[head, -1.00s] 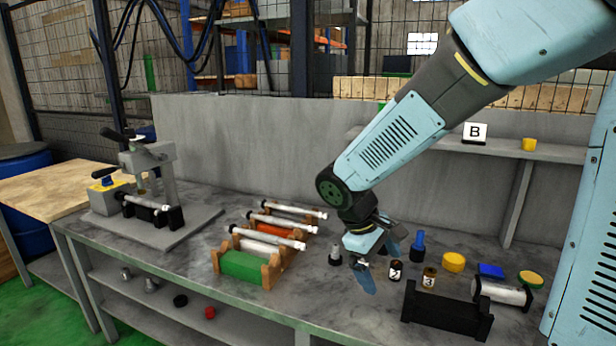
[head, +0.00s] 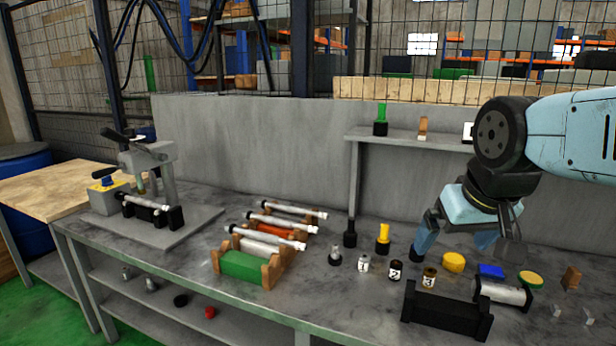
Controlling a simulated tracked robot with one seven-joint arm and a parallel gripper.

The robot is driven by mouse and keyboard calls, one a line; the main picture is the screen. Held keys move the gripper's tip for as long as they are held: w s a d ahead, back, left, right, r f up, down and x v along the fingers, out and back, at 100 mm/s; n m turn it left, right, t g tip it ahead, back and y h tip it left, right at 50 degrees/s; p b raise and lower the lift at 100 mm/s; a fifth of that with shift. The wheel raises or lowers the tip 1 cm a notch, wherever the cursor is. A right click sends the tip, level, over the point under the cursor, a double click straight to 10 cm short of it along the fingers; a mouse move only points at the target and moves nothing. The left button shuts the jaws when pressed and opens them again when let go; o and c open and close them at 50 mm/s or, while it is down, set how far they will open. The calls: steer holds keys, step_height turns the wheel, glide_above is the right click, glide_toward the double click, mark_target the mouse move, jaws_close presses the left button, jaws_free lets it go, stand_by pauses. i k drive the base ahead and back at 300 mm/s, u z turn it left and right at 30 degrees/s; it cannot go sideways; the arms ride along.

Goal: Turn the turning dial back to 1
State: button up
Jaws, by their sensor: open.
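A small blue knob, which looks like the turning dial (head: 104,181), sits on a yellow box (head: 96,188) at the left of the grey bench machine (head: 150,165). The dial is small, and I cannot read any number or its setting. My gripper (head: 457,243) is on the far right side of the bench, well away from the dial. Its fingers point down and are spread, with nothing seen between them. It is above or in front of a yellow disc (head: 453,261) and a blue block (head: 491,271).
Racks with several rods (head: 270,232) lie mid-bench. Small cylinders marked 1 (head: 363,264), 2 (head: 395,271) and 3 (head: 429,278) stand right of them. A black holder (head: 445,313) is at the front edge. A shelf (head: 400,138) is behind. Bare bench lies between machine and racks.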

mark_target(107, 181)
steer(key=u, duration=0.55)
steer(key=i, duration=0.15)
steer(key=u, duration=1.25)
steer(key=i, duration=1.05)
steer(key=u, duration=0.65)
steer(key=i, duration=1.05)
steer(key=z, duration=0.6)
steer(key=i, duration=1.4)
steer(key=z, duration=0.65)
